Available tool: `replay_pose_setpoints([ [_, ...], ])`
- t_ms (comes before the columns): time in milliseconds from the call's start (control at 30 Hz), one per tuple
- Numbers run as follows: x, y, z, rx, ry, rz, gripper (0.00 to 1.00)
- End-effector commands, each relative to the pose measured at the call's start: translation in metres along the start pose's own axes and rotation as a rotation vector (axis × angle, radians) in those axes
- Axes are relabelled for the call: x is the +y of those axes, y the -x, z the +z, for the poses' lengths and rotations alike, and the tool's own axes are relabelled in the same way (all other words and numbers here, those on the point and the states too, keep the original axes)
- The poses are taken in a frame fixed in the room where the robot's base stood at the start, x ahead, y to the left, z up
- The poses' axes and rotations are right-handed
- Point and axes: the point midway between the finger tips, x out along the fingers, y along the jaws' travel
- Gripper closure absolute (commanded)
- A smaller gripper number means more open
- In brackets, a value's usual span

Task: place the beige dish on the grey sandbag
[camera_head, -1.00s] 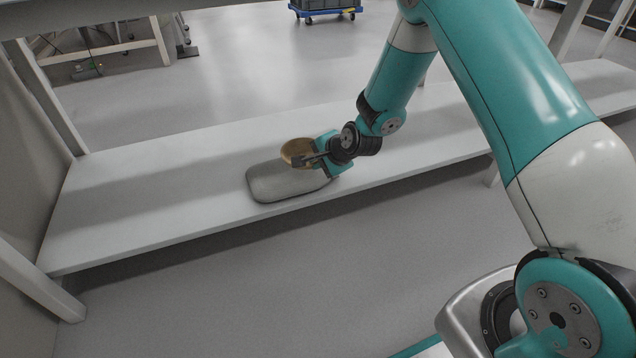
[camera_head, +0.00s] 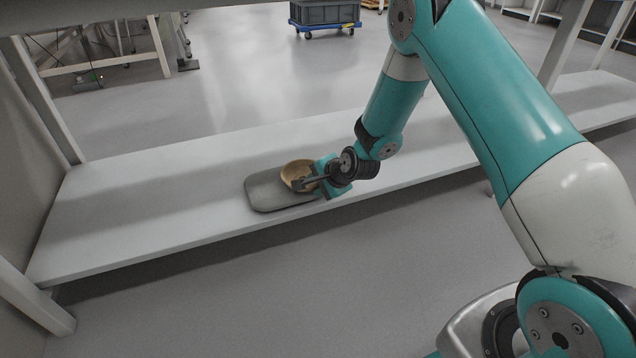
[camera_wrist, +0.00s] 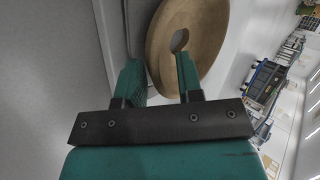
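The beige dish (camera_head: 297,170) is a round, shallow bowl over the right, far part of the grey sandbag (camera_head: 268,194). It looks nearly level, and I cannot tell whether its underside touches the bag. The sandbag is a flat, rounded cushion lying on the white board. My gripper (camera_head: 306,184) reaches in from the right at the dish's near right side. In the wrist view, the fingers of my gripper (camera_wrist: 160,68) straddle the rim of the dish (camera_wrist: 205,35) and appear shut on it. The fingers hide part of the rim.
The long white board (camera_head: 150,205) is clear to the left of the sandbag. Its near edge runs just in front of the bag. White legs stand at its left end. A grey crate on a blue dolly (camera_head: 325,14) stands on the floor far behind.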

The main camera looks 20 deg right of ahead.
Motion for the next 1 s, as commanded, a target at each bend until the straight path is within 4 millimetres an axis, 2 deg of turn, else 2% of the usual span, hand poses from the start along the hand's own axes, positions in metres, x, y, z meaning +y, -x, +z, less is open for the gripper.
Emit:
replay_pose_setpoints([
  [167, -0.002, 0.009, 0.0, 0.0, -0.001, 0.001, 0.66],
  [600, -0.004, 0.099, 0.0, 0.001, -0.002, 0.001, 0.66],
  [800, -0.003, 0.119, 0.001, -0.001, 0.003, 0.001, 0.66],
  [933, -0.019, 0.135, 0.016, -0.044, 0.086, 0.009, 0.66],
  [1000, -0.037, 0.154, 0.036, -0.099, 0.197, 0.024, 0.66],
])
